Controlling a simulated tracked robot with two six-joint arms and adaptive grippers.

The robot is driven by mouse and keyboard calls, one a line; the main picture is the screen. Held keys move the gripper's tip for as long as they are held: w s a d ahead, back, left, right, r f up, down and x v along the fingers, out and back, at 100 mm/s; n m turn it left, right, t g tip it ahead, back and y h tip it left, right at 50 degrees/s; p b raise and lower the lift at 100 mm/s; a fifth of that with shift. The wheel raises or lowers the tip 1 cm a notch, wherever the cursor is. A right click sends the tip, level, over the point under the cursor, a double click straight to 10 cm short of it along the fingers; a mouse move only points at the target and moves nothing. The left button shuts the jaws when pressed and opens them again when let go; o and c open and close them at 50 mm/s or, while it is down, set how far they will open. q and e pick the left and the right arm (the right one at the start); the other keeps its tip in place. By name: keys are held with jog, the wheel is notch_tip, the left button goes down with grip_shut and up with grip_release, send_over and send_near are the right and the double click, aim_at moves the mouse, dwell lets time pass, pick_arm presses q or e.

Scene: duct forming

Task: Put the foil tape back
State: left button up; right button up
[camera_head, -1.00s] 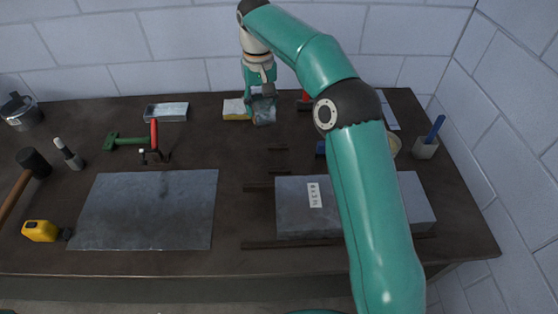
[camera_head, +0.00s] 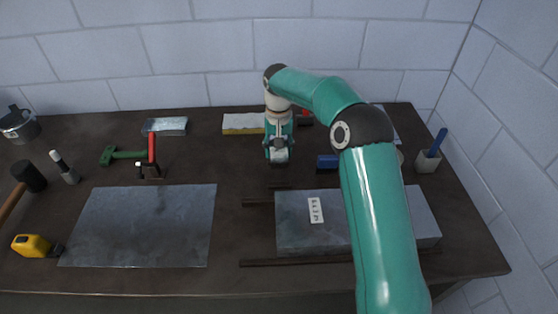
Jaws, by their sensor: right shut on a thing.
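My right gripper (camera_head: 278,157) points down over the back middle of the bench, in front of the white and yellow block (camera_head: 243,124). It is shut on a small grey thing that its fingers mostly hide. I cannot tell from its shape whether this is the foil tape. I cannot make out a clear roll of foil tape elsewhere. My left gripper is not in view.
A grey duct piece with a white label (camera_head: 297,233) lies on the right, partly behind my right arm. A metal sheet (camera_head: 140,225) lies on the left. Green snips (camera_head: 125,155), a yellow tape measure (camera_head: 32,246) and a brush in a cup (camera_head: 428,160) stand around.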

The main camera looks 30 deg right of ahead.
jog(key=shift+f+p, duration=0.3)
jog(key=shift+f, duration=2.05)
jog(key=o, duration=1.2)
jog(key=shift+f, duration=0.1)
notch_tip(320, 180, up, 12)
jog(key=shift+r+b, duration=0.1)
jog(key=shift+b, duration=0.25)
